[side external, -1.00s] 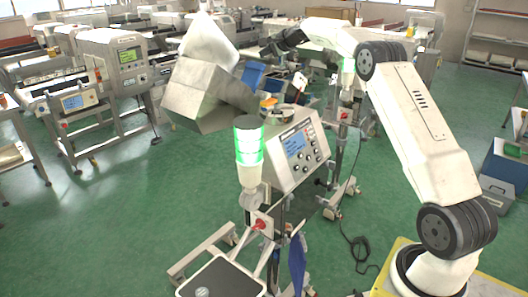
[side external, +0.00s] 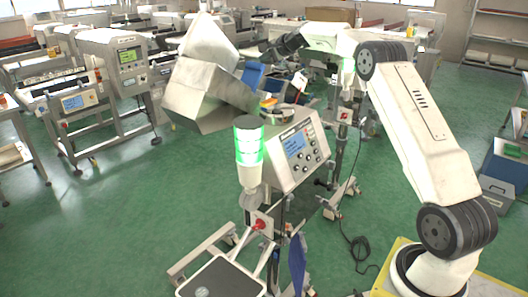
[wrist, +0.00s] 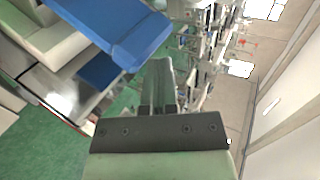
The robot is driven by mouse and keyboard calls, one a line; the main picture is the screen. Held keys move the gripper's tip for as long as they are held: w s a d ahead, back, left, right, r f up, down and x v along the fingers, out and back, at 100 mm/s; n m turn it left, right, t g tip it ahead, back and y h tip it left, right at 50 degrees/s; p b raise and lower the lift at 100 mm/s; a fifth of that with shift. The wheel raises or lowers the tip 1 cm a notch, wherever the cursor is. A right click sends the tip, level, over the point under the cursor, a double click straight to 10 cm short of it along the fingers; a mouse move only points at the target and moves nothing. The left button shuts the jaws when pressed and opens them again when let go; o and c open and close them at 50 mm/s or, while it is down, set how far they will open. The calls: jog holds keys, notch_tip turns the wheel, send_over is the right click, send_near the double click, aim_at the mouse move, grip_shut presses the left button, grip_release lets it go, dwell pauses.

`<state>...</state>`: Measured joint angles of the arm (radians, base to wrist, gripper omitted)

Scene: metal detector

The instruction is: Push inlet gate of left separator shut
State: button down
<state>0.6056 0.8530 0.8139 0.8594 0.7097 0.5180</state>
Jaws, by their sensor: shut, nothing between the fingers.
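A metal separator with a slanted steel hopper (side external: 205,92) and a grey control box (side external: 297,143) stands in the middle of the side view. A second stand (side external: 343,125) is behind it to the right. I cannot tell for sure which is the left separator, and no inlet gate is clearly visible. My gripper (side external: 268,51) is shut and empty, in the air above and behind the control box, right of the hopper's top. In the wrist view its fingers (wrist: 158,82) are together, with a blue panel (wrist: 118,30) at the upper left. Contact cannot be told.
A lit green stack light (side external: 248,150) stands in front of the control box. A blue part (side external: 253,75) is behind the hopper. Conveyor machines (side external: 112,60) fill the back left. A dark cable (side external: 357,245) lies on the green floor, which is open at the lower left.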

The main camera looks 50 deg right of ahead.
aim_at(262, 70)
jog(key=shift+f, duration=0.2)
jog(key=shift+f, duration=0.65)
jog(key=shift+a+f, duration=0.25)
jog(key=shift+f, duration=0.1)
jog(key=shift+a+f, duration=0.85)
jog(key=shift+f, duration=0.25)
jog(key=shift+r, duration=3.5)
